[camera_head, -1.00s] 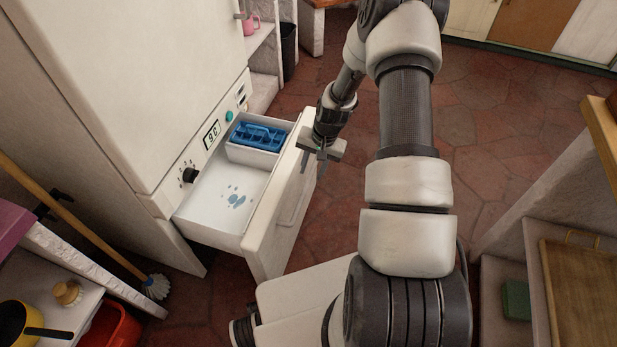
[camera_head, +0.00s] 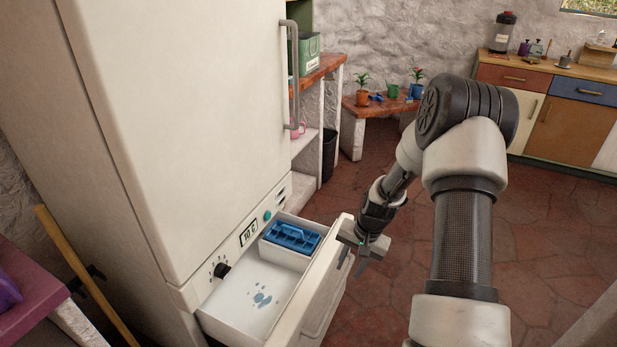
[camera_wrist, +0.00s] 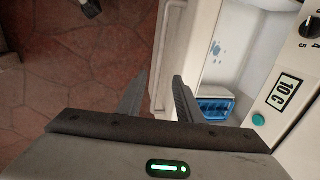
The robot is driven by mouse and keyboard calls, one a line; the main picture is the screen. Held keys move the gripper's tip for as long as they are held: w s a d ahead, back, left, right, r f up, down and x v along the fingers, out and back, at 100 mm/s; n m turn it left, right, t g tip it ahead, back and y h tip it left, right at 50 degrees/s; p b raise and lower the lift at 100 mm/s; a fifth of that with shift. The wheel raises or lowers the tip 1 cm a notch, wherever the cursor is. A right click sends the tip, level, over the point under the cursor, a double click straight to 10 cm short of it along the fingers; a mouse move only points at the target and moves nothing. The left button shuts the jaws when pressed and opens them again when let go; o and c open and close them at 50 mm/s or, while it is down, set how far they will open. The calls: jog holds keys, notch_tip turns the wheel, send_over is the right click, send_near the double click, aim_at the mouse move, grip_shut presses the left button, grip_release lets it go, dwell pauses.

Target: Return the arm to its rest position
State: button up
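My gripper (camera_head: 354,263) is beside the top of the pulled-out freezer drawer's front (camera_head: 312,285), pointing down. In the wrist view its two dark fingers (camera_wrist: 158,97) are apart with nothing held between them. The drawer front (camera_wrist: 172,45) shows beyond the fingers; I cannot tell whether any part touches it. My arm reaches over the floor on the right of the drawer, bent at the elbow.
The drawer holds a white bin with a blue tray (camera_head: 292,237) and a bluish patch (camera_head: 261,296). The tall white fridge (camera_head: 190,120) stands left. A wooden bench with potted plants (camera_head: 361,90) is behind. Red tiled floor (camera_head: 545,215) is open on the right.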

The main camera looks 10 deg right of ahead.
jog(key=s+a+r+n+t+h, duration=0.1)
jog(key=s+a+r+n, duration=0.15)
jog(key=r, duration=0.95)
jog(key=s+a+r+n+t+h, duration=0.1)
jog(key=s+a+r, duration=0.15)
jog(key=r, duration=0.95)
jog(key=s+a+r+n+t, duration=0.1)
jog(key=s+a+r+n, duration=0.1)
jog(key=s+r, duration=0.55)
jog(key=s+a+r+n+t, duration=0.15)
jog(key=s+r, duration=0.35)
jog(key=s, duration=0.6)
notch_tip(320, 180, up, 19)
jog(key=p, duration=1.8)
jog(key=shift+s+a+p, duration=0.3)
jog(key=shift+p, duration=0.05)
